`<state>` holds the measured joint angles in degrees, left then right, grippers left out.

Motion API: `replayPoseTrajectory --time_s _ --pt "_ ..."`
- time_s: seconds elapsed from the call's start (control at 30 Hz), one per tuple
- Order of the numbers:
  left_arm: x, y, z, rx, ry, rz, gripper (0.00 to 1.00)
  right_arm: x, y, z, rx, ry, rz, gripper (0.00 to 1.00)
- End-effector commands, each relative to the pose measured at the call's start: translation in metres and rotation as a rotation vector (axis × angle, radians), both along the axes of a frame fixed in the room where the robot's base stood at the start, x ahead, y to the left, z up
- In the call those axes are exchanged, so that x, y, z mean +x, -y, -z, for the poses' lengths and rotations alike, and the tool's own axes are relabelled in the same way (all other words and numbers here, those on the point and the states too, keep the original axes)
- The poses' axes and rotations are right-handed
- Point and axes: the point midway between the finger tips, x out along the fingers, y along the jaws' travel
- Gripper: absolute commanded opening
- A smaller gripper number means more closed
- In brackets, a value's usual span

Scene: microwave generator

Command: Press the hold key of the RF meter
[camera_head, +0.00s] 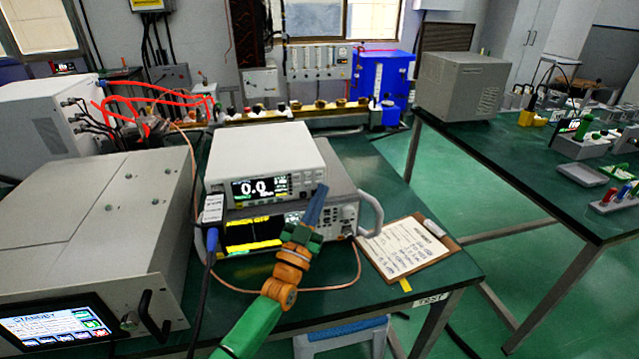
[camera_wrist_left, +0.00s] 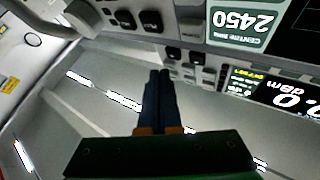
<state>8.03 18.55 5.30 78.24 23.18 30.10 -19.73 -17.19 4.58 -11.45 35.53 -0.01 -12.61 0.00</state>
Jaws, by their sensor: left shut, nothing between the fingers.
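The RF meter (camera_head: 268,148) is the white box stacked on another instrument, its display showing 0.0. In the left wrist view the meter's display (camera_wrist_left: 288,95) appears upside down, reading 0.0 dBm, with small dark and grey keys beside it. I cannot read which key is hold. My left gripper (camera_head: 321,190) is shut and empty, its blue fingers reaching up in front of the right end of the meter's panel. In the left wrist view its fingertips (camera_wrist_left: 160,74) are close to the keys; I cannot tell whether they touch. My right gripper is not in view.
The lower instrument (camera_head: 349,213) has a black and yellow screen. A clipboard (camera_head: 408,246) lies to the right, with a cable loop beside it. A large grey cabinet (camera_head: 85,215) stands at left. A blue-plugged cable (camera_head: 211,238) hangs in front of the stack's left side.

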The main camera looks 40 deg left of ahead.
Motion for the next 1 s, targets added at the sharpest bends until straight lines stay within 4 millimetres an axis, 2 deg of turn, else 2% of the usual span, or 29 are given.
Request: replayPoseTrajectory --time_s 0.13,0.47,0.73,1.0 --pt "-0.006 0.007 -0.002 -0.001 -0.001 0.0 0.0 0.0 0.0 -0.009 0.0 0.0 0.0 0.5" --pt "-0.008 0.009 -0.001 0.0 0.0 0.0 0.0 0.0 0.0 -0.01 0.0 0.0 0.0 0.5" --pt "-0.024 0.028 -0.004 -0.002 -0.001 0.001 0.0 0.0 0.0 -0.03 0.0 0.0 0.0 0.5" --pt "-0.039 0.045 -0.002 -0.002 0.0 0.001 0.0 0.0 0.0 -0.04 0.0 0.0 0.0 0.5"
